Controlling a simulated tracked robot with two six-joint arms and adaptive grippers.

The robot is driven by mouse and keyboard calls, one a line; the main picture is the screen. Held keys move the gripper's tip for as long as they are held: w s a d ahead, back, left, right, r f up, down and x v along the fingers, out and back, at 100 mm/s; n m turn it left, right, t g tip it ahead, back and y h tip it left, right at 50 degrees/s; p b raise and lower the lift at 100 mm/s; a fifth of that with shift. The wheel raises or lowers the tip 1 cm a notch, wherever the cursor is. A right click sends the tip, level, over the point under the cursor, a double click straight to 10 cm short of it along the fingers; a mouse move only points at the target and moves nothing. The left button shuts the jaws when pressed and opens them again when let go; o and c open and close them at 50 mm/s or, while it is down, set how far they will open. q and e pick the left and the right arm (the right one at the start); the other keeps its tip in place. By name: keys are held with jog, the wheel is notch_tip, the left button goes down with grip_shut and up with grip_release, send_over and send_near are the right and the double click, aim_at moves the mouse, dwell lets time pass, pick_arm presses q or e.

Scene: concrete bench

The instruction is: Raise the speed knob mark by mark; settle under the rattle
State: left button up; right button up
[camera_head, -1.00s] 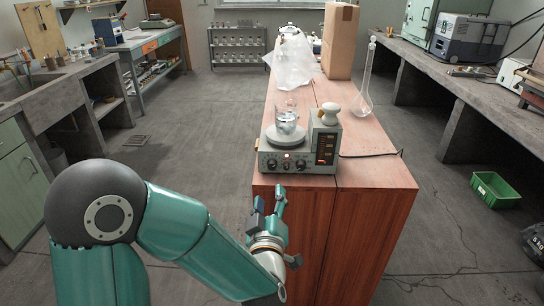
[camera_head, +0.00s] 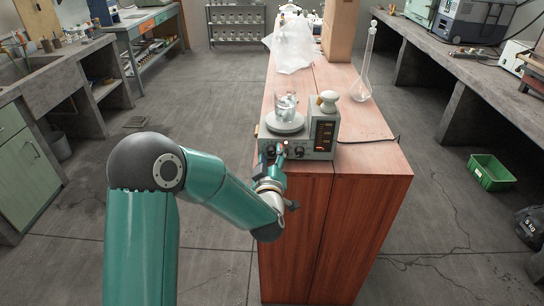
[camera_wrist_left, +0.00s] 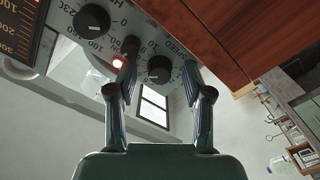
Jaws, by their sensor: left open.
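The hotplate stirrer (camera_head: 318,151) stands at the near end of the wooden bench, with a glass beaker of clear liquid (camera_head: 285,107) on its round plate. In the left wrist view its panel is upside down. A black knob (camera_wrist_left: 159,68), apparently the speed knob, lies between my left fingers, with a partly hidden number scale around it. A second black knob (camera_wrist_left: 91,21) sits to its left, marked 100 and 160. A red lamp (camera_wrist_left: 118,62) glows by one fingertip. My left gripper (camera_head: 272,152) is open at the front panel; contact cannot be told. My right gripper is out of view.
A white stoppered vessel (camera_head: 327,101) stands on the stirrer's right. A long-necked glass flask (camera_head: 362,85), a plastic bag (camera_head: 289,48) and a cardboard box (camera_head: 341,30) stand farther back. A green crate (camera_head: 491,172) is on the floor at right.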

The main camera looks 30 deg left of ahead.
pick_arm(q)
jog(key=shift+c, duration=0.2)
grip_shut()
jog(key=shift+f+m+b, duration=0.25)
jog(key=shift+m+b, duration=0.65)
jog(key=shift+b, duration=0.35)
jog(key=shift+m+b, duration=0.65)
jog(key=shift+m, duration=0.25)
jog(key=shift+r+m, duration=0.2)
jog(key=shift+m, duration=0.5)
jog(key=shift+o, duration=0.2)
grip_release()
